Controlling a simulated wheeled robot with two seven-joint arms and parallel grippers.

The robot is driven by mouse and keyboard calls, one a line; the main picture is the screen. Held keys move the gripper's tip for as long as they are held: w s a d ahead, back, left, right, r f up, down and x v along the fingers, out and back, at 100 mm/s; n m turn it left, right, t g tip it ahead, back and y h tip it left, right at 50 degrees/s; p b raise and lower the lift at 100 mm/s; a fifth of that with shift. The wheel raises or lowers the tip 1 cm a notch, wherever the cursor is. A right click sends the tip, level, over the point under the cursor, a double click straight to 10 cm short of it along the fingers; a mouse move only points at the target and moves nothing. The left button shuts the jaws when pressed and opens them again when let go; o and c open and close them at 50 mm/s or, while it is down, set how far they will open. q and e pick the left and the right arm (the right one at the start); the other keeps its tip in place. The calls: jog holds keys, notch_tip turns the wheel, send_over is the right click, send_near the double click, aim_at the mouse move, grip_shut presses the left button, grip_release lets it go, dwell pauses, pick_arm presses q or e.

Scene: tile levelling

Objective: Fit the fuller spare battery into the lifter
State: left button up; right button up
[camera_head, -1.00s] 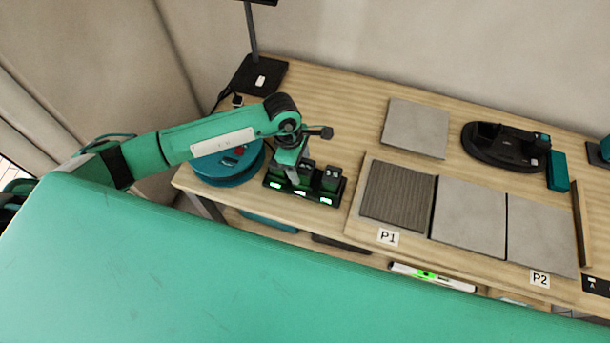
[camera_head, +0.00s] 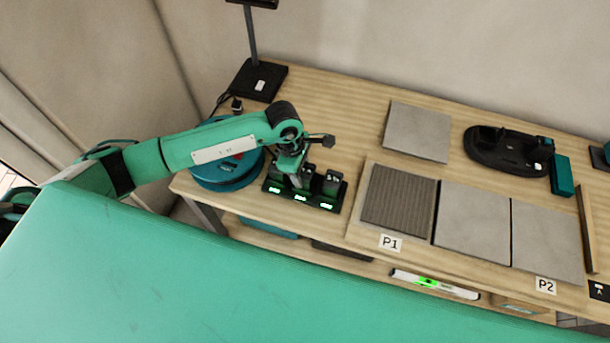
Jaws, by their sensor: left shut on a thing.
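A black charging stand (camera_head: 272,186) with several green-lit displays sits near the table's front left edge. Dark batteries stand in it, one of them at the right (camera_head: 331,182). My left gripper (camera_head: 298,180) points down at the stand and is shut on a battery there. The fingers and wrist hide most of that battery, and I cannot tell whether it is seated or raised. The charge readings are too small to read. A black oval device (camera_head: 490,158), which may be the lifter, lies at the back right. My right gripper is not in view.
A teal round unit (camera_head: 228,178) stands close left of the stand. Grey tiles (camera_head: 472,222) and a ribbed panel (camera_head: 399,199) lie to the right, with a loose tile (camera_head: 418,131) behind. A teal block (camera_head: 562,176) is beside the oval device. A black lamp base (camera_head: 257,82) stands at the back left.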

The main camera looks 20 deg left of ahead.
aim_at(304, 170)
pick_arm(q)
jog(key=shift+r+p, duration=1.05)
jog(key=shift+r, duration=1.8)
